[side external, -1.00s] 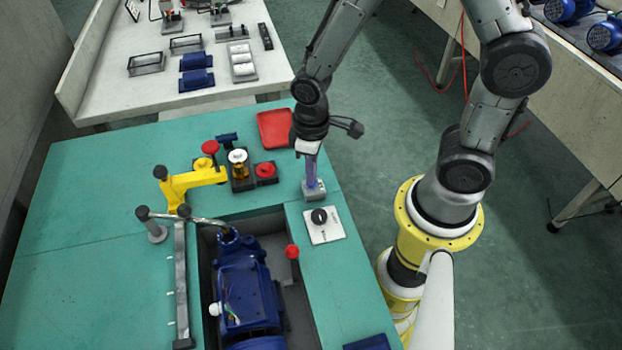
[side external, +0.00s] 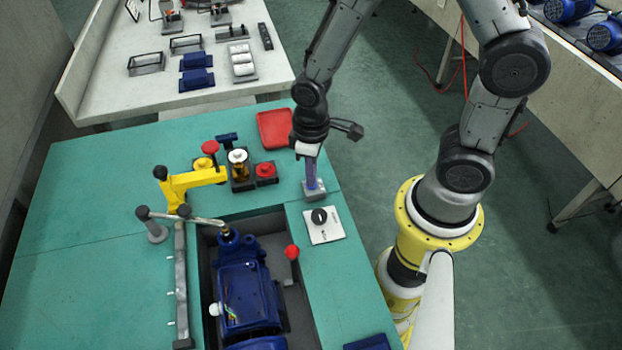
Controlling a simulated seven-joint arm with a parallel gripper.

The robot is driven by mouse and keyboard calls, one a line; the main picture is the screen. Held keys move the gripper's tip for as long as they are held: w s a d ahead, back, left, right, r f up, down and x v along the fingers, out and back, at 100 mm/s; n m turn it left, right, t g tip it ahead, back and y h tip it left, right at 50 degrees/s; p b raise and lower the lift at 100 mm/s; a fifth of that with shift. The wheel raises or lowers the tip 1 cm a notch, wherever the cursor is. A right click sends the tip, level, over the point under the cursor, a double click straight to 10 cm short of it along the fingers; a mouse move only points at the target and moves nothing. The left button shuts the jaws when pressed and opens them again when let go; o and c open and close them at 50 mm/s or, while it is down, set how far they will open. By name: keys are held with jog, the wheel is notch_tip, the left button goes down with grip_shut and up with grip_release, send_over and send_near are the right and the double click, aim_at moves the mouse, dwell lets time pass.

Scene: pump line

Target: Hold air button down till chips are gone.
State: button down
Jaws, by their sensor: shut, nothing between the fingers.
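My gripper (side external: 312,182) is shut and points straight down at the small grey box (side external: 315,194) on the teal bench's right side. Its fingertips meet the top of the box, which appears to be the air button's housing. The fingers hide the button, so I cannot tell how far it is pressed. A blue pump or motor (side external: 243,283) sits in the bench's recess, with small coloured bits or wires (side external: 231,312) on top. I cannot make out chips for certain at this size.
A white plate with a black knob (side external: 321,218) lies just in front of the box. A red tray (side external: 273,128) is behind it. A red-knobbed lever (side external: 292,252) stands at the recess edge. A yellow clamp (side external: 188,182) and a red button (side external: 265,170) are to the left.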

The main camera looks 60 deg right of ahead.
dwell(0.4)
jog(key=shift+r, duration=3.15)
jog(key=shift+w+d+r, duration=0.1)
notch_tip(320, 180, up, 11)
jog(key=d+m+t, duration=0.1)
jog(key=d+t, duration=0.1)
jog(key=t, duration=0.2)
jog(key=s+d+r+m+t, duration=0.1)
jog(key=s+r, duration=0.4)
jog(key=s, duration=0.5)
jog(key=shift+d+m+t, duration=0.3)
jog(key=shift+d+m, duration=0.2)
jog(key=shift+d, duration=0.15)
